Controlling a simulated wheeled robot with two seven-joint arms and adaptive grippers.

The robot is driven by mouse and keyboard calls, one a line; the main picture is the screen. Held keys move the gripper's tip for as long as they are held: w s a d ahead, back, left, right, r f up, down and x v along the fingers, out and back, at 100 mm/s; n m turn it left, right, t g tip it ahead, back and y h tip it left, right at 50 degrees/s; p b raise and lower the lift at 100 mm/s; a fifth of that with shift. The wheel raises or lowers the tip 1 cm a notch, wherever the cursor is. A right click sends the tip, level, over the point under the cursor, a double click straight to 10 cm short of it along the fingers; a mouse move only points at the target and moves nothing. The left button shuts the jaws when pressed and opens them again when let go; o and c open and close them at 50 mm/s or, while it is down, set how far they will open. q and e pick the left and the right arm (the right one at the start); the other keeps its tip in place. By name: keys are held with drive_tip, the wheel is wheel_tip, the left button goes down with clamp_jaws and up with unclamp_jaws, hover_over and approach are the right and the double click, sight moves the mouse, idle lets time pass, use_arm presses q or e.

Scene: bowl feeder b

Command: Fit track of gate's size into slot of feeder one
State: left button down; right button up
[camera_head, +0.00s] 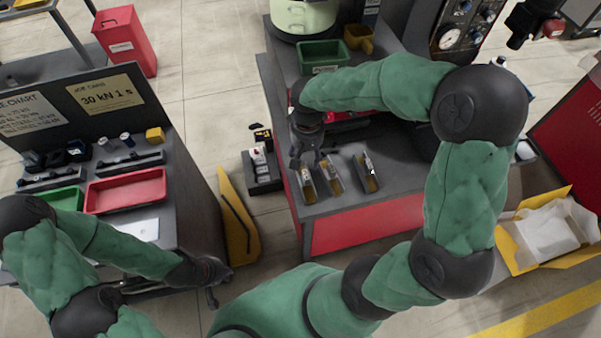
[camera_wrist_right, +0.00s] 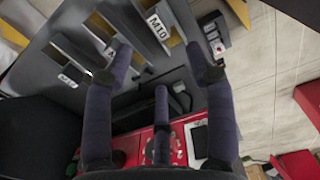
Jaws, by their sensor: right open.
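Three short tracks with yellow inner faces lie on the grey top of the red-fronted bench: a left one (camera_head: 308,187), a middle one (camera_head: 333,176) and a right one (camera_head: 367,176). My right gripper (camera_head: 305,155) is over the bench just behind the left track. In the right wrist view, its fingers (camera_wrist_right: 160,58) are spread with nothing between them, and a grey part with a white M10 label (camera_wrist_right: 158,24) lies beyond them. My left gripper (camera_head: 214,285) is low beside the left bench, and its fingers are unclear. The feeder slot is hidden or cannot be made out.
A pale green bowl (camera_head: 303,17) and a green bin (camera_head: 323,56) are at the back of the bench. A black unit with white parts (camera_head: 262,168) stands left of it. The left bench carries a red tray (camera_head: 126,190). An open yellow box (camera_head: 545,235) is at right.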

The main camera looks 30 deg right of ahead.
sight(307, 174)
drive_tip(key=f, duration=0.2)
drive_tip(key=f+b, duration=0.1)
drive_tip(key=f, duration=0.1)
drive_tip(key=shift+s, duration=0.35)
drive_tip(key=shift+w+f, duration=0.15)
drive_tip(key=shift+f, duration=0.3)
drive_tip(key=shift+f+b, duration=0.35)
drive_tip(key=shift+f, duration=0.15)
wheel_tip(307, 174, down, 4)
drive_tip(key=shift+d+f+b, duration=0.1)
drive_tip(key=shift+b, duration=0.7)
clamp_jaws()
